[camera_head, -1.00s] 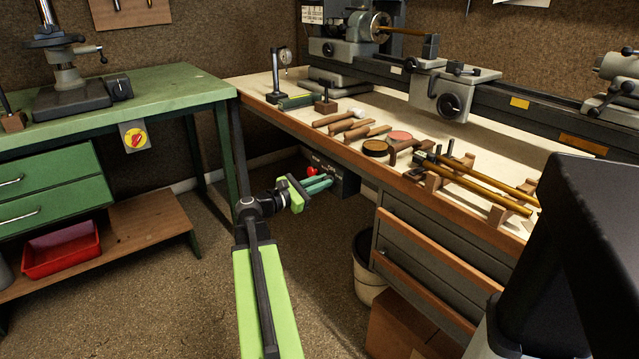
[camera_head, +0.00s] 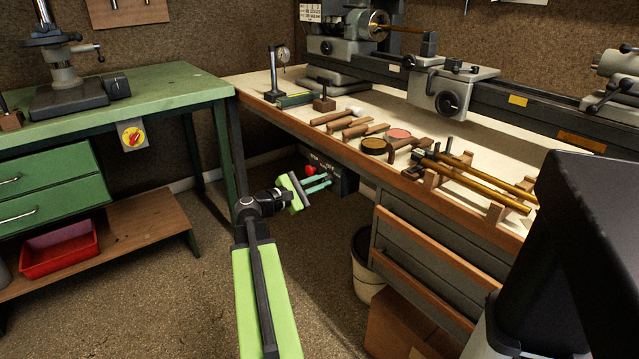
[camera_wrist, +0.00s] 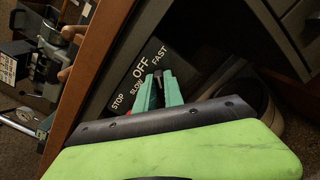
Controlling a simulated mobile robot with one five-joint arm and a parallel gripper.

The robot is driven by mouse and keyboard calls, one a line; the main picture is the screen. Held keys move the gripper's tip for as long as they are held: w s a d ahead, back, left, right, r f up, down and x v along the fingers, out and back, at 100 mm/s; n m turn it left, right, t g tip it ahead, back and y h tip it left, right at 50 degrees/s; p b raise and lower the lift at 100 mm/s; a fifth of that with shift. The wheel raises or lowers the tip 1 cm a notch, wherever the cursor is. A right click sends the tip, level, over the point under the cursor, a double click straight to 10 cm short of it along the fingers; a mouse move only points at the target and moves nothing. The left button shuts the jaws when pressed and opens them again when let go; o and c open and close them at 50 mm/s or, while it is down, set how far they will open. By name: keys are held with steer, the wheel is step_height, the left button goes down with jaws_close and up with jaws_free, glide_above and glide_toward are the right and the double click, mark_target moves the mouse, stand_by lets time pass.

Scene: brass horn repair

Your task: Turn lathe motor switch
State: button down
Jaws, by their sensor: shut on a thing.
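The lathe motor switch box (camera_head: 345,180) is a dark box under the bench top, near the bench's left end. A red button (camera_head: 310,170) shows on it. In the wrist view its dark panel (camera_wrist: 112,82) carries the white words STOP, SLOW, OFF and FAST. My gripper (camera_head: 328,181) has teal fingers and reaches to the front of this box. In the wrist view the fingers (camera_wrist: 158,80) close on the switch lever just below the word OFF. The lever is mostly hidden between the fingers, so its exact setting is hard to read.
The lathe bench's wooden edge (camera_head: 330,150) runs just above my gripper. Drawers (camera_head: 420,262) and a pale bin (camera_head: 366,275) stand to the right. Floor between the benches is open.

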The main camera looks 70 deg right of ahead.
steer(key=shift+w+d+r, duration=0.1)
steer(key=c, duration=1.4)
jaws_free()
steer(key=shift+c, duration=0.2)
steer(key=v, duration=1.7)
steer(key=shift+a, duration=0.25)
steer(key=shift+w, duration=0.1)
